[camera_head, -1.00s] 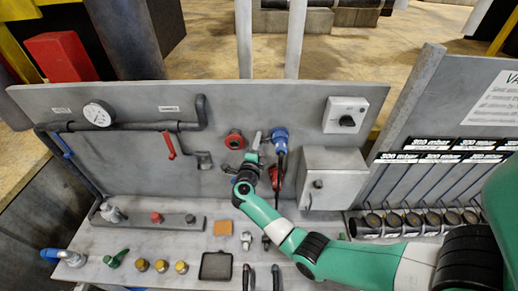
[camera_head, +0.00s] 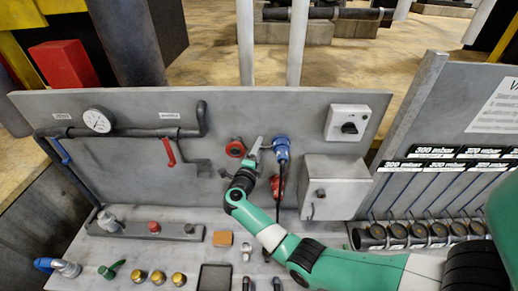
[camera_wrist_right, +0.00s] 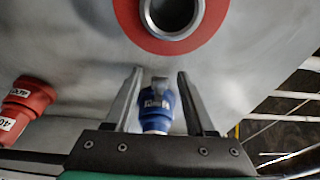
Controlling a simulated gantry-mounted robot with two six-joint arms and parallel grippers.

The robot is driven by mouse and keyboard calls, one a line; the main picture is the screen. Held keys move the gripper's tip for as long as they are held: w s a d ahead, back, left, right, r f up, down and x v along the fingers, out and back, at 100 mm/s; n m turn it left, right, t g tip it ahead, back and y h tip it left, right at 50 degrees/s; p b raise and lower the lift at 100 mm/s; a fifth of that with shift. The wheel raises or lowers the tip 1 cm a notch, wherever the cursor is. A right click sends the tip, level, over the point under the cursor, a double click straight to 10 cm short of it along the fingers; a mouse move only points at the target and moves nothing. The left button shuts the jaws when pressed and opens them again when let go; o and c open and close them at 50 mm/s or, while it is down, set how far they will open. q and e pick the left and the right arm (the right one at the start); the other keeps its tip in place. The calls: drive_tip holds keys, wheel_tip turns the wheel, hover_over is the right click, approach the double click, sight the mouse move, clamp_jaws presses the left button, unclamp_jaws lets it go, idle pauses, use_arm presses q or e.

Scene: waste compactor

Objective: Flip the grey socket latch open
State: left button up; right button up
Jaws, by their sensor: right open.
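A blue socket (camera_head: 281,148) is mounted on the grey back panel, with a dark cable below it. In the right wrist view a blue socket body (camera_wrist_right: 156,110) shows between my fingers, with a small grey latch piece (camera_wrist_right: 159,84) at its upper end. My right gripper (camera_head: 250,160) is close to the panel, left of the blue socket in the head view. In the wrist view my right gripper (camera_wrist_right: 158,76) is open, one finger on each side of the blue body with gaps. Whether a finger touches the latch is unclear. My left gripper is not in view.
A red flange (camera_head: 235,147) and a red socket (camera_head: 276,187) are near the gripper. A grey box (camera_head: 335,188) and a rotary switch (camera_head: 347,123) are to the right. A gauge and pipes are on the left. Small parts stand on the bench below.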

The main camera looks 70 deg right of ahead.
drive_tip(key=a, duration=1.1)
drive_tip(key=shift+s+a, duration=0.2)
drive_tip(key=shift+s, duration=0.2)
